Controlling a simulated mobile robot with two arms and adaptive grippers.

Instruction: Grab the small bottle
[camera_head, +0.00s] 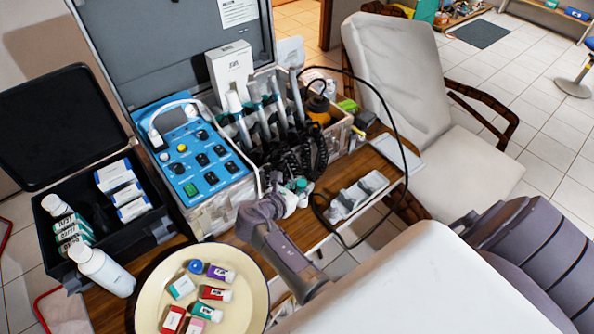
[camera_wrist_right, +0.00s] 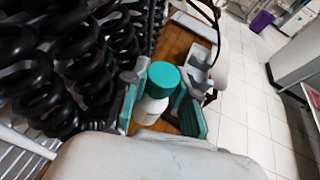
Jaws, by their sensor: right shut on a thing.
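The small bottle (camera_wrist_right: 152,107) is white with a teal cap, upright in the right wrist view between the two fingers of my right gripper (camera_wrist_right: 158,98). The fingers are shut on its sides. In the head view, only part of the small bottle (camera_head: 300,186) shows, its teal cap beside the black coiled cords. My right gripper (camera_head: 291,200) reaches it from the lower right, at the front of the dental unit. The bottle's base is hidden, so I cannot tell whether it touches the wooden table. My left gripper is not in view.
A blue-panelled dental unit (camera_head: 200,160) and black coiled cords (camera_wrist_right: 30,70) stand close beside the bottle. A cream plate (camera_head: 237,318) with several small boxes is at the front. An open black case (camera_head: 135,228) is at left. A grey holder (camera_head: 358,194) lies to the right.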

